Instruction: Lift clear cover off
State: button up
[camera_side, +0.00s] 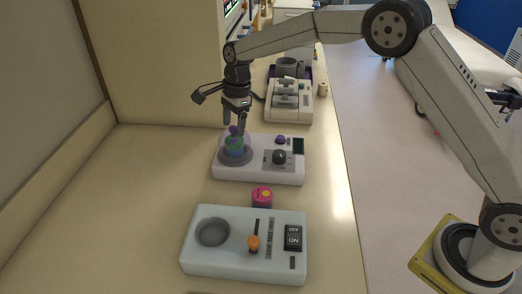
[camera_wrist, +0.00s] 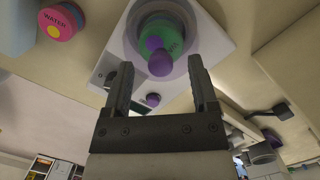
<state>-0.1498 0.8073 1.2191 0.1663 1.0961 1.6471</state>
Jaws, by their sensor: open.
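The clear cover (camera_side: 235,133) is a see-through dome with a purple knob on the round grey seat of the white device (camera_side: 229,171). A green and blue thing shows inside it. In the wrist view the clear cover (camera_wrist: 182,27) is at the top middle, with its purple knob (camera_wrist: 160,63) toward me. My gripper (camera_side: 234,122) is open just above the cover, its fingers pointing down. In the wrist view my gripper (camera_wrist: 160,75) has one finger on each side of the knob, with gaps showing. Whether a finger touches the cover cannot be told.
A pink container (camera_side: 262,198) stands in front of the device, labelled WATER in the wrist view (camera_wrist: 60,22). A pale control box (camera_side: 243,268) with an ON/OFF switch is nearer. Another machine (camera_side: 289,104) stands behind. The counter's left side (camera_side: 130,190) is clear.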

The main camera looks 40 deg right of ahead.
grip_shut()
dwell(1.4)
